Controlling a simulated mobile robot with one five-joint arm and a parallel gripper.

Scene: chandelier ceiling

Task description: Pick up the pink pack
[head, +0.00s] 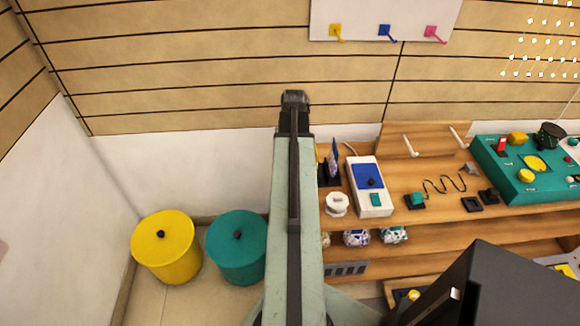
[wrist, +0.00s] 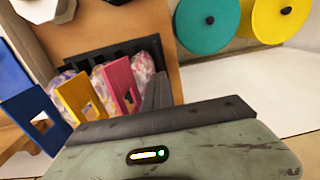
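The pink pack (wrist: 122,84) is a flat upright piece with a small window cut in it, in the wrist view. It stands in a row beside a yellow pack (wrist: 78,97) and a blue pack (wrist: 35,118). The black slotted rack (wrist: 150,48) is behind it. The dark end of my arm, where my gripper (head: 294,98) sits, is high in the head view, left of the shelf. My grey-green arm body fills the bottom of the wrist view, apart from the pink pack. In the head view my arm partly hides the rack.
A wooden shelf (head: 400,222) holds a white box with a blue panel (head: 369,187), a white spool (head: 337,204) and a teal console (head: 525,180). Yellow (head: 166,246) and teal (head: 237,250) bins stand on the floor at left. Hooks are on the wall above.

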